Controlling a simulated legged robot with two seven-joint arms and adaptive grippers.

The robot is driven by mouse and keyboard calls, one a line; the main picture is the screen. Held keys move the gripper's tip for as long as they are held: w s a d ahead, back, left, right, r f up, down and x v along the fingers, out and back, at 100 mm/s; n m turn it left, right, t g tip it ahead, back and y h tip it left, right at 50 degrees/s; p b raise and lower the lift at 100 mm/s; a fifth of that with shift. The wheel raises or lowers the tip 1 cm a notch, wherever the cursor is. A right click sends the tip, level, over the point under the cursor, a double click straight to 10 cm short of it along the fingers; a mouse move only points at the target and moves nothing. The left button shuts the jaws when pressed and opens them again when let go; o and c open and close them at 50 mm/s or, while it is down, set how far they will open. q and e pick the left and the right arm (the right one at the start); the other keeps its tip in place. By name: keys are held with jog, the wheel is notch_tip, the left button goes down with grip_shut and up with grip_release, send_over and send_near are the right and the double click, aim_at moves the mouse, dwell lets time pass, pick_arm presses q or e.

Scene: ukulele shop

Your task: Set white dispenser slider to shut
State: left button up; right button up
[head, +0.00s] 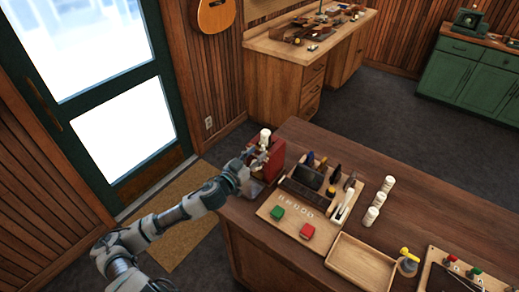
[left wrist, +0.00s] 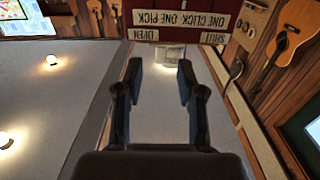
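The red dispenser (head: 277,158) stands at the near left corner of the wooden counter, with a white piece (head: 265,137) on top. In the left wrist view its red face carries upside-down signs: "ONE CLICK ONE PICK" (left wrist: 181,19), "OPEN" (left wrist: 144,34) and "SHUT" (left wrist: 214,38). A pale block (left wrist: 168,56), seemingly the white slider, sits between the OPEN and SHUT signs, nearer OPEN. My left gripper (left wrist: 160,75) is open, its two fingers apart, with this block showing between and beyond the fingertips. Contact cannot be told. In the head view my left gripper (head: 258,161) is at the dispenser's left side. My right gripper is not in view.
The counter's far right part is clear.

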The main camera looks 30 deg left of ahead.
aim_at(263, 148)
pick_arm(q)
jog(key=w, duration=0.2)
jog(key=shift+w+d, duration=0.1)
jog(key=shift+w, duration=0.35)
jog(key=shift+a, duration=0.25)
jog(key=shift+d, duration=0.15)
grip_shut()
